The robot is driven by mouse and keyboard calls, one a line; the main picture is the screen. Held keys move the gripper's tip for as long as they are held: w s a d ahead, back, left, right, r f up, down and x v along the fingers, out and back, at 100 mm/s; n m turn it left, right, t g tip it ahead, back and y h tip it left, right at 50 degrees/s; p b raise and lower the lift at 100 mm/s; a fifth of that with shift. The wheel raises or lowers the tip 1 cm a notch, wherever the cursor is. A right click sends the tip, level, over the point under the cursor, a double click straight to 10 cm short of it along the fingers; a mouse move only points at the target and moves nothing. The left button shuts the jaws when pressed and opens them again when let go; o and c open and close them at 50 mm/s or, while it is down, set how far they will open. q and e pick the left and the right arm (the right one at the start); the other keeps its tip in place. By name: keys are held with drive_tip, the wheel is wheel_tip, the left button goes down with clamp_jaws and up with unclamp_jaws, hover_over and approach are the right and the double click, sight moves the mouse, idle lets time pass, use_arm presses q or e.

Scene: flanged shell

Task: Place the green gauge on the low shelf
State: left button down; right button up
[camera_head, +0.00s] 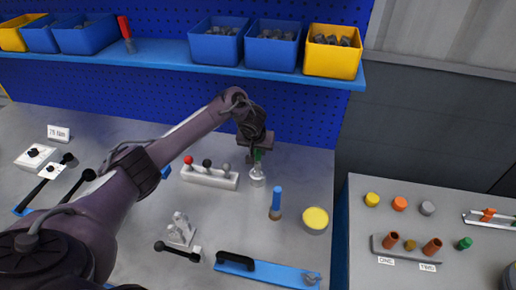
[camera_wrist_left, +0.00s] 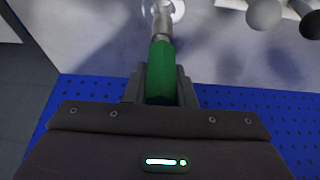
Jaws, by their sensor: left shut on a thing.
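The green gauge (camera_head: 257,156) is upright at the back of the grey bench, its green handle in my left gripper (camera_head: 256,150). In the left wrist view the green handle (camera_wrist_left: 161,72) sits between the fingers of the gripper (camera_wrist_left: 160,88), shut on it. A metal shaft runs from the handle to a pale round piece (camera_wrist_left: 170,10); I cannot tell whether it rests on that. A blue shelf (camera_head: 175,52) with bins runs along the pegboard above the bench; I cannot tell whether it is the low shelf. My right gripper is not in view.
A block with red, black and grey knobs (camera_head: 210,178) stands left of the gauge. A blue-handled tool (camera_head: 276,203) and a yellow-topped round part (camera_head: 315,220) stand in front to the right. A second bench (camera_head: 360,255) with small parts lies beyond a gap.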

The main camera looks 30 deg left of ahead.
use_arm(q)
drive_tip(key=shift+r, duration=0.25)
idle(0.3)
